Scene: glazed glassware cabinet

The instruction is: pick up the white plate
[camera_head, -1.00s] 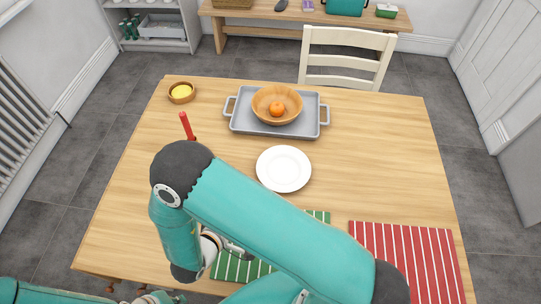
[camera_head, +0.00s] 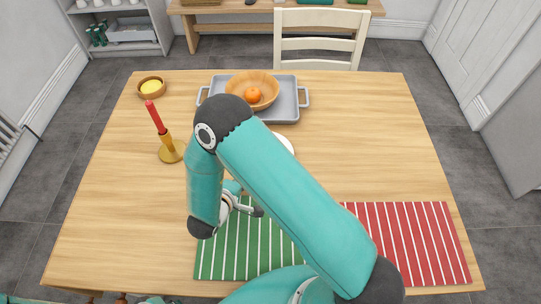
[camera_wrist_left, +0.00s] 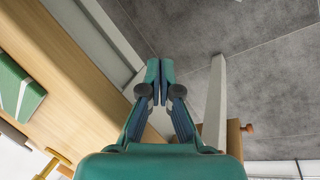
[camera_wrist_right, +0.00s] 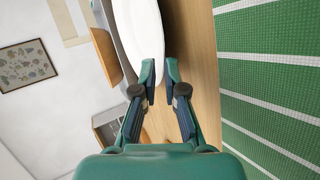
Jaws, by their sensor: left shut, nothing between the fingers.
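The white plate (camera_head: 285,142) lies on the wooden table in front of the grey tray; my right arm hides most of it in the head view. In the right wrist view the plate (camera_wrist_right: 138,25) shows edge-on beyond and behind the fingers. My right gripper (camera_head: 259,211) is over the green striped mat, on the near side of the plate. Its fingers (camera_wrist_right: 161,72) stand a little apart; I cannot tell whether the rim is between them. My left gripper (camera_wrist_left: 160,68) is shut and empty, near the table edge above the floor.
A grey tray (camera_head: 288,112) holds a wooden bowl (camera_head: 262,84) with an orange. A red candle in a gold holder (camera_head: 170,152) stands left of my right arm. A small yellow-filled bowl (camera_head: 151,86) is at the back left. Green (camera_head: 232,258) and red (camera_head: 420,240) striped mats lie in front.

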